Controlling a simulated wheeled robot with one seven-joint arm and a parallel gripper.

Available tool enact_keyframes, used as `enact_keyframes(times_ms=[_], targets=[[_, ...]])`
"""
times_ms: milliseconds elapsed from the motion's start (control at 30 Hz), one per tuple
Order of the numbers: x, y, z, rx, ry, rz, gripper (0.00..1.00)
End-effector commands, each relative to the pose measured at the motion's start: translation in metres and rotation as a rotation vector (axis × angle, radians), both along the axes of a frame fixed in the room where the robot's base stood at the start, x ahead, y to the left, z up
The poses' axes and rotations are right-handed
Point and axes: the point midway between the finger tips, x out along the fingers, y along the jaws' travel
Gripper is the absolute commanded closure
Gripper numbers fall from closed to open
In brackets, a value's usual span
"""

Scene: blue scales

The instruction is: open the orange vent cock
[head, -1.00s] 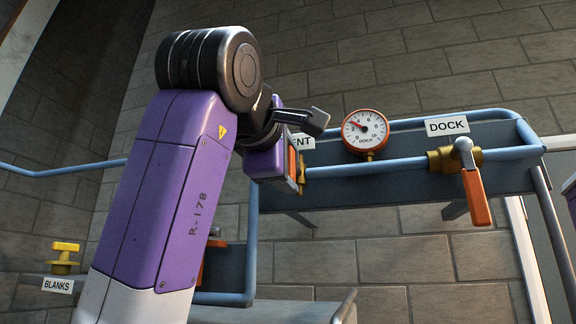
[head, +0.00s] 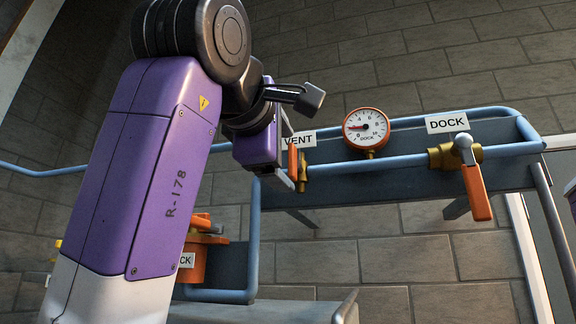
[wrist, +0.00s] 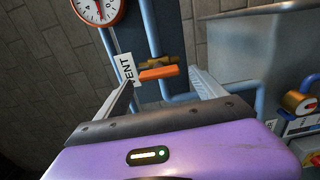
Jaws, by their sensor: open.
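The orange vent cock handle (head: 292,160) stands crosswise to the blue pipe on its brass body (head: 304,182), beside the VENT label (head: 300,138). In the wrist view the orange handle (wrist: 158,73) lies ahead, in the gap between the fingers. The brass body (wrist: 155,63) shows behind it. My gripper (wrist: 166,88) is open, with a finger on each side of the handle and no clear contact. In the head view my gripper (head: 285,165) is at the vent cock, and my arm hides part of it.
A round gauge (head: 366,128) sits right of the vent. The DOCK cock (head: 476,190), also orange-handled, hangs farther right under the DOCK label (head: 447,123). An orange box (head: 202,258) is below, partly behind my arm. Open wall lies below the panel.

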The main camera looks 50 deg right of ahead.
Motion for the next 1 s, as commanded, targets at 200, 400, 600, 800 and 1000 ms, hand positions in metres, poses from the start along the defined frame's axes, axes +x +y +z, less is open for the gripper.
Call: enact_keyframes(times_ms=[200,400,600,800,1000], targets=[[-0.011,0.031,-0.002,-0.001,0.001,0.001,0.20],[-0.015,0.042,-0.001,0.000,0.002,0.000,0.20],[-0.015,0.042,0.000,0.000,0.002,0.000,0.20],[-0.015,0.042,-0.001,0.000,0.002,0.000,0.20],[-0.015,0.042,-0.001,0.002,-0.007,0.000,0.20]])
